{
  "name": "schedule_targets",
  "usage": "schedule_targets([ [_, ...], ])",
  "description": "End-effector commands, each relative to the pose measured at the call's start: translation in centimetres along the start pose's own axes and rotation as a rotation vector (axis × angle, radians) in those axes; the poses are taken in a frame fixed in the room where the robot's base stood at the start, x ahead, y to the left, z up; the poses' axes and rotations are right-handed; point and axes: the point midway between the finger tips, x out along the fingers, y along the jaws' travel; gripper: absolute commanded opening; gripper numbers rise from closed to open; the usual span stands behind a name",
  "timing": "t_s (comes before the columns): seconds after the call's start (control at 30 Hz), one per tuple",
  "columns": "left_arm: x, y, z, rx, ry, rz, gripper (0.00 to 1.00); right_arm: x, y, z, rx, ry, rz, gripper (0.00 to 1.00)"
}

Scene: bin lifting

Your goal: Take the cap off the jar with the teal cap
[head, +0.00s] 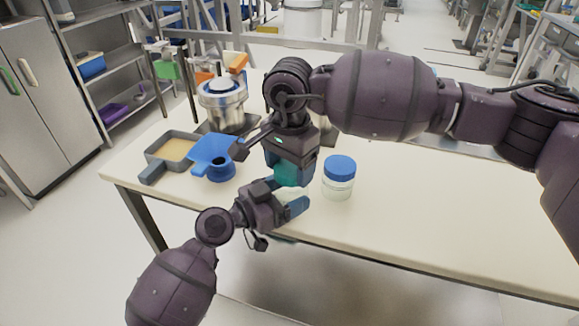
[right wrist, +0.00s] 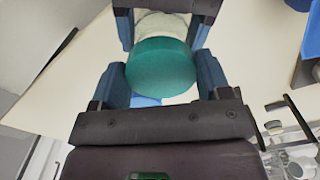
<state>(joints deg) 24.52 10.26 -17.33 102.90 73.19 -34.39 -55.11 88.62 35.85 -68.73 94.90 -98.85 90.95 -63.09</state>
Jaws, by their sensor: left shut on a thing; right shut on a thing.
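The teal cap (head: 287,174) shows just below my right gripper (head: 290,170) in the head view. In the right wrist view the round teal cap (right wrist: 160,67) lies between the blue fingers of my right gripper (right wrist: 162,80), which is shut on it from above. The jar (head: 291,193) is pale and mostly hidden under the cap. My left gripper (head: 285,197) is shut around the jar's body from the front left. In the right wrist view the pale jar (right wrist: 162,24) shows beyond the cap. I cannot tell whether the cap still touches the jar.
A clear jar with a blue cap (head: 340,168) stands close on the right. To the left are a grey tray (head: 152,171) with yellow contents and a blue funnel-like holder (head: 213,155). A metal pot (head: 224,108) stands behind. The table's right side (head: 430,210) is clear.

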Motion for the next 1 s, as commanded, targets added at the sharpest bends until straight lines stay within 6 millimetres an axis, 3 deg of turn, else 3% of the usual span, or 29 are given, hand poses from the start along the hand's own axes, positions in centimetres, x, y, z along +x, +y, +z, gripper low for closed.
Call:
schedule_targets([
  [0.3,0.0,0.0,0.0,0.0,-0.001,0.0,0.32,-3.3,0.0,0.0,0.0,0.0,-0.001,0.42],
  [0.53,0.0,0.0,0.0,0.0,0.0,0.0,0.32,-3.5,0.0,0.0,0.0,0.0,0.0,0.42],
  [0.57,0.0,0.0,0.0,0.0,0.0,0.0,0.76,-3.5,0.0,0.0,0.0,0.0,0.0,0.42],
  [0.7,0.0,0.0,0.0,0.0,-0.001,0.0,0.97,-3.5,0.0,0.0,0.0,0.0,0.0,0.42],
  [1.0,-0.2,0.0,0.1,0.0,-0.001,0.0,1.0,-3.5,0.0,0.0,0.0,-0.001,0.0,0.42],
])
